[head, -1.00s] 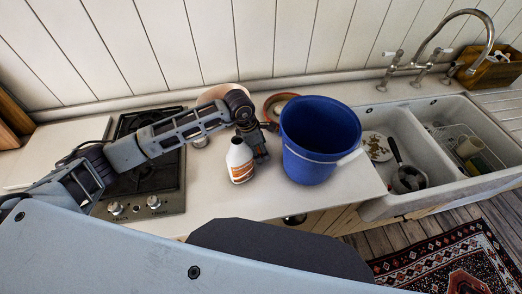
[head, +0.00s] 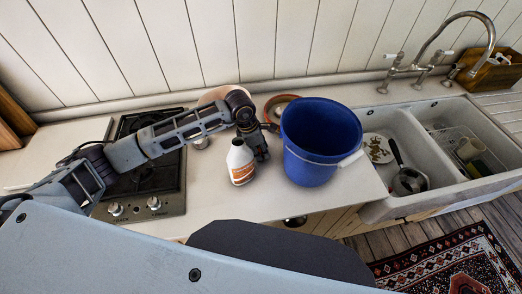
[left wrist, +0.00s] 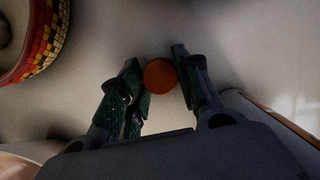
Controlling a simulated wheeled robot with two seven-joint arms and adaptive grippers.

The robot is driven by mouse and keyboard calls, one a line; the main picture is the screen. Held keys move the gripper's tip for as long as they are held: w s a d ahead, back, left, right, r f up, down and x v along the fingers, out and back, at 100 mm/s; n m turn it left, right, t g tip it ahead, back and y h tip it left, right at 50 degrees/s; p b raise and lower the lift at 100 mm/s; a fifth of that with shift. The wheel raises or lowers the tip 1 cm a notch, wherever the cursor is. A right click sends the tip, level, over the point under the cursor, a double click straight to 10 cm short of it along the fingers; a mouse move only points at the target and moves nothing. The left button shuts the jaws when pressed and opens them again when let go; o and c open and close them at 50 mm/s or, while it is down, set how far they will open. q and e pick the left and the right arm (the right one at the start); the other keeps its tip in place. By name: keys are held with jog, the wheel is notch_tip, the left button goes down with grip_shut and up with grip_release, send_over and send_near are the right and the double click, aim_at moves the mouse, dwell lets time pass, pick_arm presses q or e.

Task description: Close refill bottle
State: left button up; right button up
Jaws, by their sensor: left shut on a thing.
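The white refill bottle (head: 239,160) with an orange label stands upright on the counter in the head view. No cap shows on its pale neck. My left gripper (head: 262,154) is just right of the bottle, fingers pointing down, between it and the blue bucket. In the left wrist view my left gripper (left wrist: 161,75) is shut on a round orange-brown cap (left wrist: 160,76), seen from above between the fingertips. My right gripper is not in view.
A blue bucket (head: 312,168) stands close right of the gripper. A red-rimmed bowl (head: 272,103) is behind it; a patterned red-and-yellow rim (left wrist: 48,45) shows in the wrist view. The hob (head: 150,180) is left, the double sink (head: 440,185) right. Counter in front is clear.

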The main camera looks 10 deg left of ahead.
pick_arm(q)
notch_tip(320, 180, up, 9)
jog(key=shift+f+b, duration=0.1)
jog(key=shift+b, duration=0.85)
jog(key=shift+r, duration=0.45)
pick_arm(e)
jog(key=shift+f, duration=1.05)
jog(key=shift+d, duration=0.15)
